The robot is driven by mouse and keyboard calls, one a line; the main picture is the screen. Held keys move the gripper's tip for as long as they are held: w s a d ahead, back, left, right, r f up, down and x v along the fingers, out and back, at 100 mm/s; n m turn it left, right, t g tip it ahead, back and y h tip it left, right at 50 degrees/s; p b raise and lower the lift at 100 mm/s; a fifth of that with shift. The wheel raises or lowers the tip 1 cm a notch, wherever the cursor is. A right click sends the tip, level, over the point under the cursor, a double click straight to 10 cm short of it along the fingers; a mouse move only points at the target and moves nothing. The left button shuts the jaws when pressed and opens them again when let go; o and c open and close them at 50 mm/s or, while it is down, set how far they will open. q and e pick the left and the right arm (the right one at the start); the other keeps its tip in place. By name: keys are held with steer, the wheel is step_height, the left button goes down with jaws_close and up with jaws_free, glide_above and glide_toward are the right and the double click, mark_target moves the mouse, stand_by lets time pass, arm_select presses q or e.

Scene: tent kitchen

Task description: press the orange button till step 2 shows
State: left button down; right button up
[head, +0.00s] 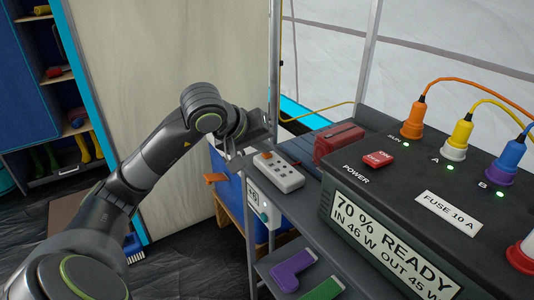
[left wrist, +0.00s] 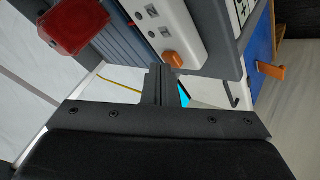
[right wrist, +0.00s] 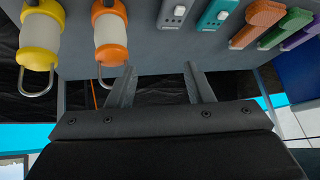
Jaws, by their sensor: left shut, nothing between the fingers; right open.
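The orange button (left wrist: 172,58) sits at the end of a white socket strip (left wrist: 160,20) in the left wrist view. In the head view it shows at the far end of the strip (head: 285,176), close beneath my left gripper (head: 246,147). My left gripper (left wrist: 161,72) is shut and empty, its fingertips just beside the button; I cannot tell whether they touch it. A small display (head: 253,195) on a white unit below the strip is too small to read surely. My right gripper (right wrist: 160,78) is open and empty, seen only in the right wrist view.
A black power box (head: 400,190) with coloured plugs stands at right, reading 70 % READY. A red case (head: 338,143) lies beside the strip. A blue bin (head: 228,190) is below. Lanterns (right wrist: 109,38) and small devices lie before my right gripper.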

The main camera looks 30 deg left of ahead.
arm_select(q)
steer(key=shift+f, duration=0.1)
stand_by(0.5)
steer(key=shift+r, duration=0.9)
step_height(320, 180, up, 5)
steer(key=p, duration=0.3)
steer(key=shift+d, duration=0.1)
stand_by(2.3)
